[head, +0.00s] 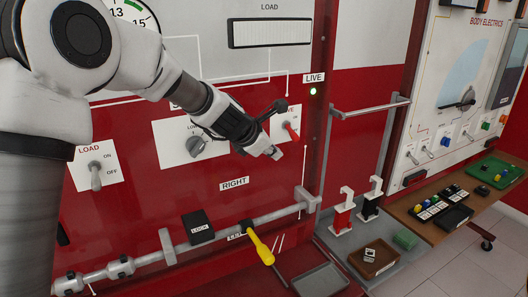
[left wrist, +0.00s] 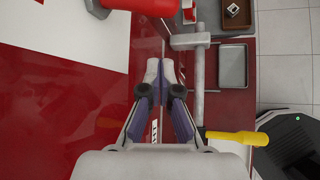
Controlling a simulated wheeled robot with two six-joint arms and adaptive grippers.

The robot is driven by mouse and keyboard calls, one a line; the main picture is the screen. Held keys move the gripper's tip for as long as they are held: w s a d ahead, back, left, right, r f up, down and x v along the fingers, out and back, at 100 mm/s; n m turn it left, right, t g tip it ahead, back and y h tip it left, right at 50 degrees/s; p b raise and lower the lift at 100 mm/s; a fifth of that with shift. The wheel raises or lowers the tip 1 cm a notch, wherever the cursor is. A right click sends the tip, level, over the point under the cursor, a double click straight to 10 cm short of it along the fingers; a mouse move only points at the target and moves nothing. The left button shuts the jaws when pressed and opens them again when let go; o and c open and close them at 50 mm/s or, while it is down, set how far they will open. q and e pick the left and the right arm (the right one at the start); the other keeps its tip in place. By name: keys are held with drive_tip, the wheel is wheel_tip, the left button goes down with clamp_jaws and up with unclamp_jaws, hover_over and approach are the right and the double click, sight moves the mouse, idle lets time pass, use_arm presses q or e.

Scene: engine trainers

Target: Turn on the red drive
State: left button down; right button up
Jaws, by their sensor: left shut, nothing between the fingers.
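The red drive switch (head: 291,131) is a red lever on a white plate on the red panel. Its label is partly hidden by my arm, and the lever slants down to the right. My left gripper (head: 275,154) is shut and empty, just below and left of the lever, and appears apart from it. In the left wrist view the shut fingertips (left wrist: 160,68) point toward a red part (left wrist: 145,7) at the top edge, probably the lever. My right gripper is not in view.
The LOAD lever (head: 95,176) and a grey knob (head: 198,146) are on the same panel. A grey rail (head: 235,222) runs below, with a yellow-handled tool (head: 262,248) hanging there. A grey tray (head: 320,280) lies beneath.

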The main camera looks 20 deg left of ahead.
sight(286, 142)
use_arm(q)
drive_tip(key=shift+w+d+r+p, duration=0.95)
drive_tip(key=shift+w+d+p, duration=0.1)
drive_tip(key=shift+d+p, duration=0.1)
drive_tip(key=shift+s+d+r, duration=0.1)
drive_tip(key=shift+s+r, duration=0.1)
drive_tip(key=shift+r, duration=0.05)
